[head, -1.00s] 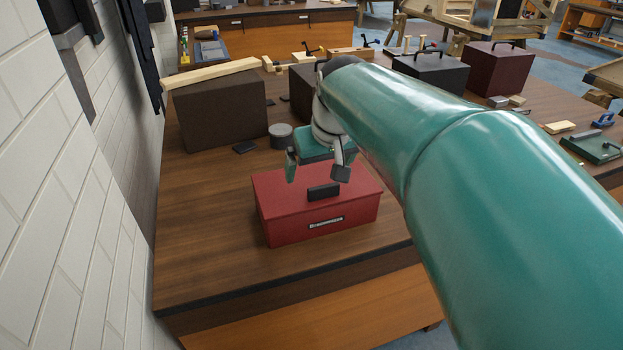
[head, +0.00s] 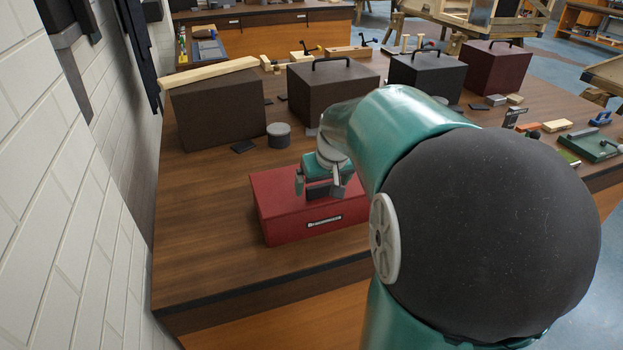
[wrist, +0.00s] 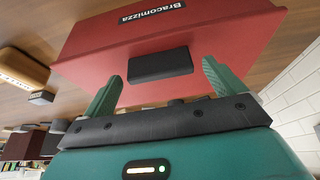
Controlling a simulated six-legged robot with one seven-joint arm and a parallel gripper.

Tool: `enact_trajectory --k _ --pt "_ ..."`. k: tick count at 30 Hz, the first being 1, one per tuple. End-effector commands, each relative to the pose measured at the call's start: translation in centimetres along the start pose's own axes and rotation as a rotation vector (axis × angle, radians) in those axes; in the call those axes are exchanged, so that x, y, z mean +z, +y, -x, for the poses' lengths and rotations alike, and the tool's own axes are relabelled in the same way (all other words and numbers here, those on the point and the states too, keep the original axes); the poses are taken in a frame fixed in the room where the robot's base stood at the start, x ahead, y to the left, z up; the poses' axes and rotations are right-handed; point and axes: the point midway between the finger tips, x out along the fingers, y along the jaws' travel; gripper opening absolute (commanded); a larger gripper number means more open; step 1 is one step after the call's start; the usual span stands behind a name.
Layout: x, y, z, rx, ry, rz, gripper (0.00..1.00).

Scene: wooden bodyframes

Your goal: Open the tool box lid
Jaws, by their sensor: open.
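The red tool box (head: 278,210) sits on the wooden workbench with its lid shut. I cannot tell how far above the lid the fingertips are.
A grey round tin (head: 279,136) and a small dark flat piece (head: 243,147) lie behind the box. Large dark boxes (head: 217,112) stand farther back. A white brick wall (head: 70,200) is on the left. The bench (head: 200,240) is bare left of the box.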

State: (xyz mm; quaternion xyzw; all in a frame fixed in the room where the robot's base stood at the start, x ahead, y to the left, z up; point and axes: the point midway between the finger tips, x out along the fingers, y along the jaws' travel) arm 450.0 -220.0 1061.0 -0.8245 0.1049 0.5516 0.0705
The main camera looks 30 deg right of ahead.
Motion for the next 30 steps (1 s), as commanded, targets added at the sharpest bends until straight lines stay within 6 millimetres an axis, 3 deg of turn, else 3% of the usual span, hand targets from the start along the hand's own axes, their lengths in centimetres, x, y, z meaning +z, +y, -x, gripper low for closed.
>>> enact_trajectory --k 4,13,23,30 --pt "0.01 0.01 -1.3 0.0 -0.001 0.0 0.95" --pt "-0.02 0.01 -1.5 0.001 0.001 0.0 0.95" --pt "-0.02 0.01 -1.48 0.001 0.001 0.0 0.32" --pt "-0.05 -0.2 -1.34 0.0 -0.007 0.0 0.32"
